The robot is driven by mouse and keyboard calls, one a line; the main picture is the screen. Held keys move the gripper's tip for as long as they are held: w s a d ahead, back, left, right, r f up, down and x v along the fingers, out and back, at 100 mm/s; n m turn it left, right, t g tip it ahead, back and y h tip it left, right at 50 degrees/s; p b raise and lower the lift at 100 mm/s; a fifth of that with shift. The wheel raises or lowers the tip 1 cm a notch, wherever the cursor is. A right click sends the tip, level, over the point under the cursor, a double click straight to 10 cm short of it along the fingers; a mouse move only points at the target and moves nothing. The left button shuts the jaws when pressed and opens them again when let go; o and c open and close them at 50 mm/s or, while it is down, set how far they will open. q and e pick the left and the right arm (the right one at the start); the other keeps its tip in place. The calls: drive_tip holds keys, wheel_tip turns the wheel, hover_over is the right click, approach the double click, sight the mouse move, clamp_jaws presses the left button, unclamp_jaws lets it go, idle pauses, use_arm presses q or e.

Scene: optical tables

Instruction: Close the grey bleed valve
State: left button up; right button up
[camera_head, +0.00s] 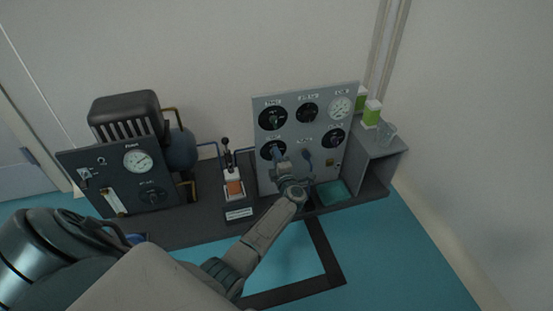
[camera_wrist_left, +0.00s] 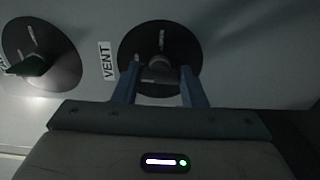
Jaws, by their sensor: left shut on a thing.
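The grey bleed valve knob (camera_wrist_left: 158,72) sits on a round black dial with a VENT label beside it in the left wrist view. In the head view its dial (camera_head: 266,151) is at the lower left of the upright grey panel, partly hidden by my gripper. My left gripper (camera_wrist_left: 158,78) has its two blue fingers on either side of the knob and is shut on it. In the head view the left gripper (camera_head: 279,157) reaches the panel from below. My right gripper is in neither view.
Other black dials, including the upper-left one (camera_head: 272,117), and a white gauge (camera_head: 340,108) are on the panel. A dark pump unit (camera_head: 125,115) and an orange-and-white device (camera_head: 234,186) stand left. A teal tray (camera_head: 331,193) and a grey box (camera_head: 374,166) are right.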

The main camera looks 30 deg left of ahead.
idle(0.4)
use_arm(q)
drive_tip(key=o, duration=1)
drive_tip(key=shift+s, duration=0.1)
